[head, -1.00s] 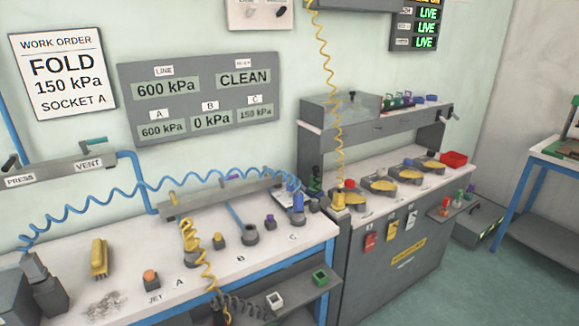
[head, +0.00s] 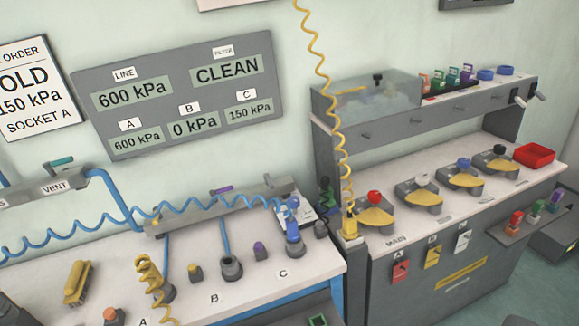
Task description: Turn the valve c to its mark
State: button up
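Several valves with round knobs and yellow plates stand in a row on the right bench: a red-knobbed one (head: 375,212), a dark-knobbed one (head: 419,192), a blue-knobbed one (head: 465,175) and a black-knobbed one (head: 499,160) at the far end. A label by the first seems to read MAIN; the others are too small to read, so I cannot tell which is valve c. The gauge panel (head: 180,138) reads C 150 kPa, A 600 kPa, B 0 kPa, line 600 kPa. My gripper is not in view.
A yellow coiled hose (head: 328,90) hangs before the right bench. A blue coiled hose (head: 120,225) crosses the left bench to a blue fitting (head: 292,225) by label C. A raised shelf (head: 420,120) stands behind the valves; a red tray (head: 534,155) sits at the bench's far end.

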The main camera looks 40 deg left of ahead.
aim_at(266, 176)
jog(key=u, duration=0.45)
jog(key=i, duration=1)
jog(key=u, duration=0.75)
